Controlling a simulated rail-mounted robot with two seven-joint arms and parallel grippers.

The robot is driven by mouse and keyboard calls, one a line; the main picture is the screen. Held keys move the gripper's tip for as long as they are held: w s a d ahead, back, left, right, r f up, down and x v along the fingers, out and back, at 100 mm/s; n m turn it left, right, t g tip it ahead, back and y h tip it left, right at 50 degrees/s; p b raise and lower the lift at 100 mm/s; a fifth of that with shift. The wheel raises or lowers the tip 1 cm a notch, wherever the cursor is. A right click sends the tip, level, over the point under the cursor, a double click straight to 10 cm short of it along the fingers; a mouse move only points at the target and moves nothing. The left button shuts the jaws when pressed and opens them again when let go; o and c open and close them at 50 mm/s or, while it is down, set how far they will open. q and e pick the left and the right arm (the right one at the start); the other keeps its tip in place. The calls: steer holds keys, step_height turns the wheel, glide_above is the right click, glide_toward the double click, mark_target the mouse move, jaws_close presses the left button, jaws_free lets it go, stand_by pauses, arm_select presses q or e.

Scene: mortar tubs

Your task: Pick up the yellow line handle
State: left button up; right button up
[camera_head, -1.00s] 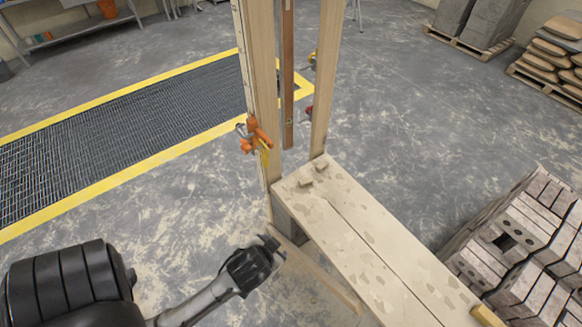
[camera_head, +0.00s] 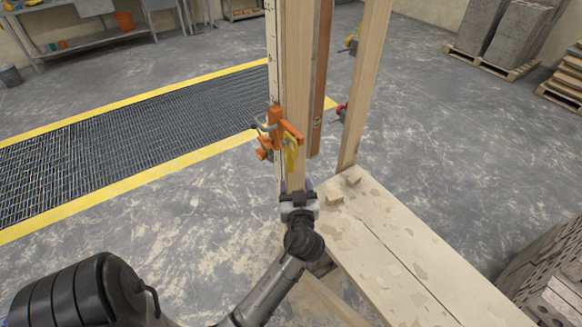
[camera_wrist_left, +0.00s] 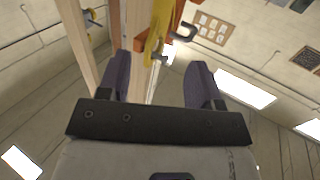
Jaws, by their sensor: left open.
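The yellow line handle (camera_head: 290,154) hangs at the orange clamp (camera_head: 276,127) on the front wooden post (camera_head: 297,80). In the left wrist view the yellow handle (camera_wrist_left: 158,32) stands at the top, beyond and roughly between the finger pads. My left gripper (camera_head: 298,190) is open and points up, just below the handle at the post; its two dark pads (camera_wrist_left: 160,82) show apart with nothing held between them. The head view partly hides the fingers behind the gripper body. My right gripper is not in view.
A plank bench (camera_head: 400,262) with mortar crumbs stands right of my gripper. A second wooden post (camera_head: 364,85) and a brown level-like bar (camera_head: 319,90) rise behind the front post. Stacked blocks (camera_head: 555,275) stand at the lower right.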

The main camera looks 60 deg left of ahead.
mark_target(290, 152)
arm_select(q)
steer(key=p+x, duration=0.1)
steer(key=x, duration=1.2)
steer(key=shift+w+a, duration=0.2)
steer(key=shift+a, duration=0.1)
steer(key=shift+c, duration=0.2)
steer(key=c, duration=0.9)
steer(key=shift+c, duration=0.3)
steer(key=shift+r, duration=0.1)
